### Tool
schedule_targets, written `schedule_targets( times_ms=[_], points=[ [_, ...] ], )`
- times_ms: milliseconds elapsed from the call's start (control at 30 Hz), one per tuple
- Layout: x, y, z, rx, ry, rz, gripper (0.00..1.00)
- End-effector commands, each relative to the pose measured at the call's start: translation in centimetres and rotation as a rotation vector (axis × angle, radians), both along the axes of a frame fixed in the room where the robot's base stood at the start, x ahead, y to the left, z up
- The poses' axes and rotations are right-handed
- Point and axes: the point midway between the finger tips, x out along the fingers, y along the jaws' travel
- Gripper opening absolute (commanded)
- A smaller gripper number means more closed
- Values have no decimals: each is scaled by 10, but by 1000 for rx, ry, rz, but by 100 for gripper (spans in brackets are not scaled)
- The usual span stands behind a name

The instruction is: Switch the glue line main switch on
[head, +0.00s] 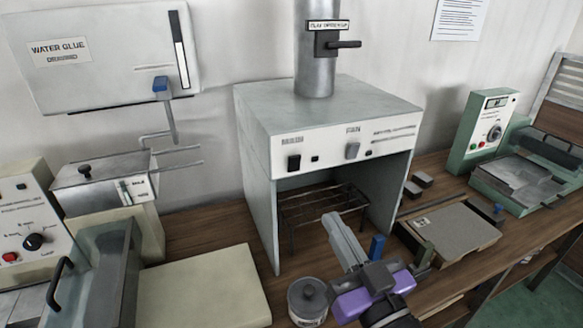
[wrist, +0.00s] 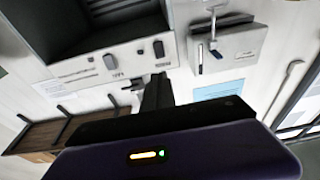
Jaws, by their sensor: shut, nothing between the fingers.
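The grey hood (head: 330,128) has a black rocker switch (head: 294,163) at its front left, with a small dark square beside it, and a grey switch (head: 352,150) to the right. The black rocker also shows in the wrist view (wrist: 158,48), as does the grey switch (wrist: 110,62). The small labels are too blurred to tell which control is the glue line main switch. A left console (head: 20,228) carries a black knob (head: 35,241) and red button (head: 10,257). My gripper (head: 331,218) is shut and empty, below and in front of the hood; its fingers show in the wrist view (wrist: 157,80).
A wall tank (head: 110,55) labelled water glue has a blue-handled valve (head: 161,86). A pale board (head: 205,290), a tray (head: 448,238) and a green machine (head: 490,132) occupy the bench.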

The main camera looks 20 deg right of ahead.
Motion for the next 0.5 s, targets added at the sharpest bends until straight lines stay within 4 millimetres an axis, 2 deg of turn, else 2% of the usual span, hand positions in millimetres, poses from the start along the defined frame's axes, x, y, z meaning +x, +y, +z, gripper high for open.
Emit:
schedule_targets(
  times_ms=[300,500],
  points=[
    [1,0,1,-1,-1,0,0],
    [20,0,7,0,-4,0,0]
  ],
)
